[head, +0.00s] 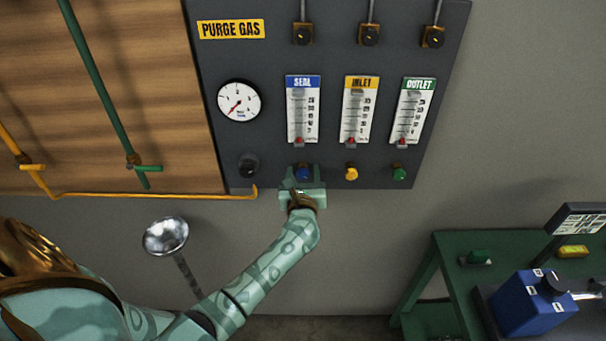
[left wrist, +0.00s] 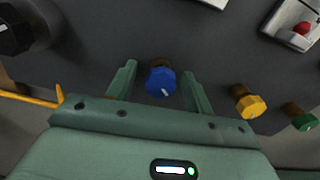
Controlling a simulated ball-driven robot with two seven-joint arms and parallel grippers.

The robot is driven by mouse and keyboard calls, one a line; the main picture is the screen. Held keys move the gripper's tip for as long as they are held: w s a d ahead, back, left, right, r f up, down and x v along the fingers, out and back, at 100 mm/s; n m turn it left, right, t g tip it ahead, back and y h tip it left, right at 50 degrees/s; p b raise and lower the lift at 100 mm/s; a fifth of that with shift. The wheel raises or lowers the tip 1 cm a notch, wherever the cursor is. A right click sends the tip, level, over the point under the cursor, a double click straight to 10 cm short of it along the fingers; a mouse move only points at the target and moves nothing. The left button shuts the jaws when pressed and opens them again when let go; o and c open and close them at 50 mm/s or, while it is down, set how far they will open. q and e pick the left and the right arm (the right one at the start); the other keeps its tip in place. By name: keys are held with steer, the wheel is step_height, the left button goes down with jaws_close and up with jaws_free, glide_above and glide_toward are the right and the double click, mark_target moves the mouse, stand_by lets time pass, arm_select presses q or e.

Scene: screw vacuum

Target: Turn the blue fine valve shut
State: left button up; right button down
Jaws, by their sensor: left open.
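The blue fine valve (head: 303,173) is a small faceted knob on the dark panel, below the flowmeter labelled SEAL (head: 303,110). In the left wrist view the blue knob (left wrist: 161,81) shows a white mark on its face, pointing toward the lower right. My left gripper (head: 302,176) is open, with one finger on each side of the blue knob. In the left wrist view the fingers of my left gripper (left wrist: 158,80) stand apart from the knob, with a gap on both sides. My right gripper is not in view.
A yellow knob (head: 351,173) and a green knob (head: 399,174) sit to the right on the panel (head: 270,50). A black knob (head: 248,165) is to the left, under a round gauge (head: 239,101). A green bench (head: 445,243) with a blue box (head: 533,303) stands at lower right.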

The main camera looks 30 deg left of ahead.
arm_select(q)
steer(key=c, duration=1)
steer(key=shift+m, duration=0.3)
